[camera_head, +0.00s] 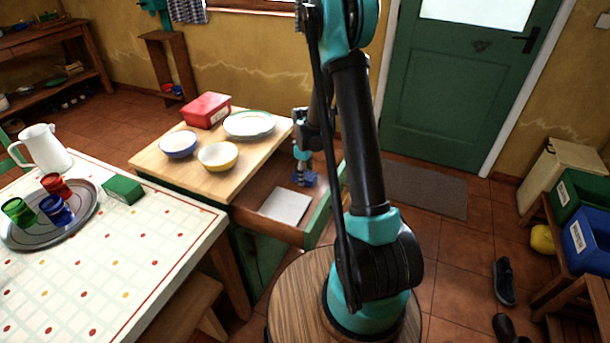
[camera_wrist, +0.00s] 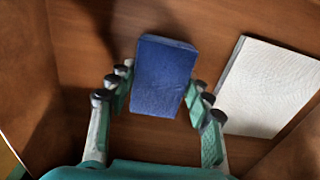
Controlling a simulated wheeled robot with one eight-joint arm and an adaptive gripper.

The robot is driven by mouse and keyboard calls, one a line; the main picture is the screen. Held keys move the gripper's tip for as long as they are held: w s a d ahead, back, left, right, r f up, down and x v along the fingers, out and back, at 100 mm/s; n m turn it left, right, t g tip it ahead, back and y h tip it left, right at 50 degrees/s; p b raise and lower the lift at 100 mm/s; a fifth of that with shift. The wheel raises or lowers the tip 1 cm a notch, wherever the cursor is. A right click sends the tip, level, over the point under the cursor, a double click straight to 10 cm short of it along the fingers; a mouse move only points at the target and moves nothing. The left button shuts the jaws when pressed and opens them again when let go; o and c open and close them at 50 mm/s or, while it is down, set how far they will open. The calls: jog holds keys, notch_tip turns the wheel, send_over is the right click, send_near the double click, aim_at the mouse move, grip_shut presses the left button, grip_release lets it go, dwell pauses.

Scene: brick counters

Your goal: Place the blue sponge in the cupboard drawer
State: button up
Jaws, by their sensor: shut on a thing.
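The blue sponge (camera_wrist: 162,82) is between the fingers of my gripper (camera_wrist: 160,88) in the wrist view. My gripper is shut on it. In the head view my gripper (camera_head: 303,166) points down into the open cupboard drawer (camera_head: 318,222), with the sponge (camera_head: 306,180) low inside its far part. The brown drawer floor (camera_wrist: 75,60) lies beneath the sponge in the wrist view. Whether the sponge touches that floor is hard to tell.
A white flat cloth or pad (camera_head: 286,206) lies in the drawer's near part, right of the sponge in the wrist view (camera_wrist: 268,88). Bowls (camera_head: 217,156), plates (camera_head: 249,125) and a red box (camera_head: 207,110) stand on the cupboard top. A table (camera_head: 110,262) is at left.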

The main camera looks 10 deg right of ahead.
jog(key=shift+f, duration=0.1)
jog(key=o, duration=1.2)
notch_tip(320, 180, up, 12)
jog(key=f, duration=0.1)
jog(key=s+d+r+m+t, duration=0.2)
jog(key=s+m, duration=0.3)
jog(key=s, duration=0.8)
jog(key=s+d+r+m+t, duration=0.1)
jog(key=s+m, duration=0.5)
jog(key=s, duration=0.7)
jog(key=shift+d+r+t, duration=0.4)
jog(key=shift+d+t, duration=0.2)
